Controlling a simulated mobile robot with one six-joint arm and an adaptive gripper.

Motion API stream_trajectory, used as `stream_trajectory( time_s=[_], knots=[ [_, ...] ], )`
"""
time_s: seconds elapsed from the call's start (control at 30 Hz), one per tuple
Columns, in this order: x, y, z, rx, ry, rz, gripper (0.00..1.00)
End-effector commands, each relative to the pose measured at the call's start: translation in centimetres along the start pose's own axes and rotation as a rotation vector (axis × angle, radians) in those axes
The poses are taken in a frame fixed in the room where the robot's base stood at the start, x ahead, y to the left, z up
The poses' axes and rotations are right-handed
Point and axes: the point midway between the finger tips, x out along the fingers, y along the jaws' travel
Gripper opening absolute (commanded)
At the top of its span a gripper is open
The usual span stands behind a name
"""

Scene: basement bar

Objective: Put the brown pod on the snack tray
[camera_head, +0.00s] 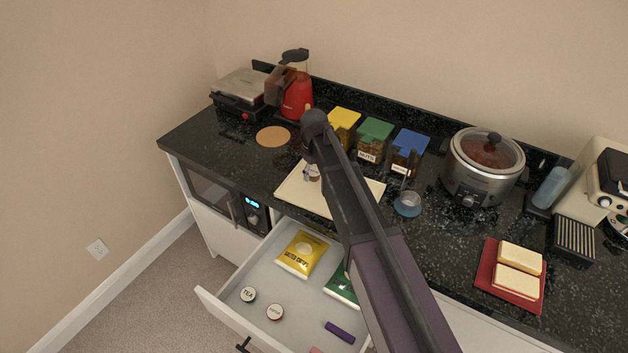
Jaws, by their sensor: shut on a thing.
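My gripper (312,174) is low over the cream tray (295,195) on the black counter, which I take to be the snack tray. It is shut on a small round brownish thing (315,172), likely the brown pod. The fingers and arm partly hide it, and I cannot tell whether it touches the tray. My arm also covers the tray's middle; the visible parts of the tray look empty.
The open drawer (213,298) below holds a yellow bag (302,254), a green bag (342,288), a TEA pod (248,294), a reddish-rimmed pod (275,312) and a purple bar (340,332).

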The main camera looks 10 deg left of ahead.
Motion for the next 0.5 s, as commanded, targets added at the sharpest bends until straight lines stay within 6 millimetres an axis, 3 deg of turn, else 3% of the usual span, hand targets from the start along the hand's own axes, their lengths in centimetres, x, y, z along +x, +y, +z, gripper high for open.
stream_trajectory(
  time_s=[0.03,0.2,0.5],
  knots=[
    [0.9,0.0,0.0,0.000,0.000,0.000,0.46],
    [1.9,0.0,0.0,0.000,0.000,0.000,0.46],
    [2.0,0.0,0.0,0.001,0.000,0.000,0.46]
  ],
)
